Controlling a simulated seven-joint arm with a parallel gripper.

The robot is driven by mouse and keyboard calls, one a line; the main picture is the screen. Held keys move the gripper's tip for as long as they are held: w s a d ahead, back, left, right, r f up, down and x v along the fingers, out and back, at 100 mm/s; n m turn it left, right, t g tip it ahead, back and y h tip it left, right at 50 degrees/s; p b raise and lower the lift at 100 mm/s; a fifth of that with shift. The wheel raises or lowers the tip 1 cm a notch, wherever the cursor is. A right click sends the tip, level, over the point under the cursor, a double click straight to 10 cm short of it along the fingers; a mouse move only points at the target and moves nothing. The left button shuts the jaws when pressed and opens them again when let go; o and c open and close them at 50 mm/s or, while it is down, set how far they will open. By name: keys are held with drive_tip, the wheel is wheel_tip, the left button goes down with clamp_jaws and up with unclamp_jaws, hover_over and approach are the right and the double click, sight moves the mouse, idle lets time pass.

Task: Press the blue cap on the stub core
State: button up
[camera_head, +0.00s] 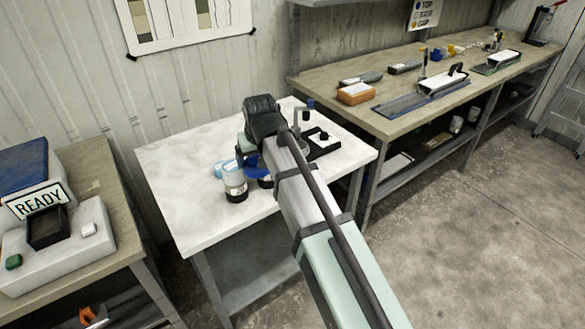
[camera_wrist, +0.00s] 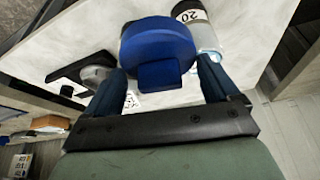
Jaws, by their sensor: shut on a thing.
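The blue cap (camera_wrist: 158,42) is between the fingers of my gripper (camera_wrist: 162,72) in the wrist view, and the gripper is shut on it. In the head view, my arm reaches over the white table and hides most of the gripper; blue (camera_head: 252,160) shows beside the arm's end. A pale cylinder with a dark base (camera_head: 234,184) stands on the table just left of the gripper. A labelled pale cylinder also shows behind the cap in the wrist view (camera_wrist: 194,14). I cannot tell which thing is the stub core.
A black tray with a stand (camera_head: 322,148) is right of the arm on the white table (camera_head: 180,165). A light blue item (camera_head: 221,170) lies near the cylinder. The table's left side is clear. A long bench (camera_head: 400,122) holding tools stands at right; a READY sign (camera_head: 40,200) is at left.

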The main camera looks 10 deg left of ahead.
drive_tip(key=n, duration=0.1)
approach(230, 163)
drive_tip(key=shift+w+d+f, duration=0.1)
drive_tip(key=shift+w+d, duration=0.15)
drive_tip(key=shift+d, duration=0.35)
drive_tip(key=shift+n+y, duration=0.4)
drive_tip(key=shift+n, duration=0.3)
drive_tip(key=shift+a+x, duration=0.25)
drive_tip(key=shift+x, duration=0.85)
drive_tip(key=shift+a+x, duration=0.25)
drive_tip(key=shift+x, duration=0.85)
drive_tip(key=shift+f, duration=1)
drive_tip(key=o, duration=0.7)
